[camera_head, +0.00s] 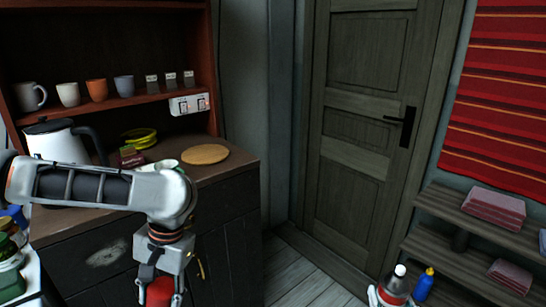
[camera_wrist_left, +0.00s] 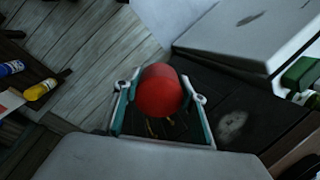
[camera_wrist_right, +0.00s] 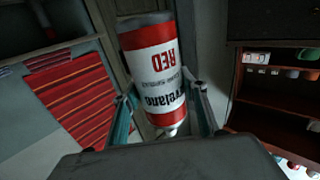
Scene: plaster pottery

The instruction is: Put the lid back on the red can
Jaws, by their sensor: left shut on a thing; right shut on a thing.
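The red lid (camera_wrist_left: 160,92) is a round, plain red cap held between the fingers of my left gripper (camera_wrist_left: 161,84). In the head view, my left arm comes in from the left and the lid (camera_head: 160,292) shows low, partly cut off by the bottom edge. The red can (camera_wrist_right: 158,72) is a white and red spray can marked RED, and my right gripper (camera_wrist_right: 163,98) is shut on it. Its pale nozzle is bare. In the head view, the can (camera_head: 394,284) is at bottom right, apart from the lid, with its nozzle end up.
A blue bottle (camera_head: 424,284) is beside the can in the head view. Open floor lies between counter and door.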

